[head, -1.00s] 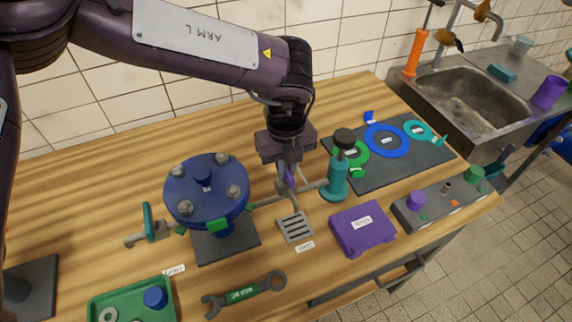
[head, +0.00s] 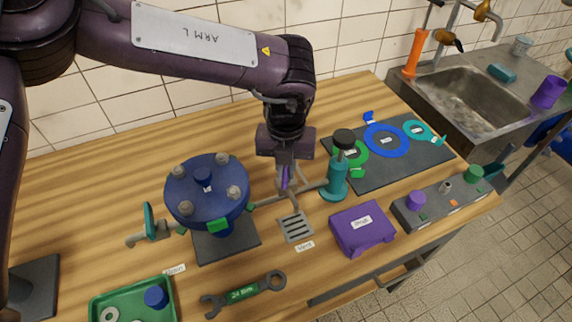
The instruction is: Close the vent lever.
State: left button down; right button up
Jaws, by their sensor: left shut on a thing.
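The purple vent lever (head: 285,179) shows as a thin strip between the fingers of my left gripper (head: 286,186). The gripper points down and is shut on the lever, hiding most of it. The lever sits over the thin grey pipe (head: 267,202) between the blue flanged vessel (head: 207,190) and the teal cylinder (head: 335,180). A grey slotted vent grate (head: 296,227) with a "Vent" label lies just in front. The lever's exact angle is hard to tell. My right gripper is not in view.
A teal-handled valve (head: 149,222) stands left of the vessel. A green tray (head: 128,293), a wrench (head: 243,294) and a purple box (head: 362,230) lie along the front. A dark mat with coloured rings (head: 420,165) and a button panel (head: 440,205) are right. The back left of the bench is clear.

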aim_at(286, 168)
pick_arm(q)
jog(key=m, duration=0.6)
jog(key=shift+r, duration=0.1)
jog(key=m, duration=0.6)
jog(key=shift+w+p, duration=0.1)
jog(key=shift+p, duration=0.25)
jog(key=shift+m, duration=0.3)
jog(key=c, duration=1.5)
grip_release()
jog(key=shift+r, duration=0.45)
notch_tip(286, 168, up, 7)
jog(key=shift+f+b, duration=0.1)
jog(key=shift+b, duration=0.8)
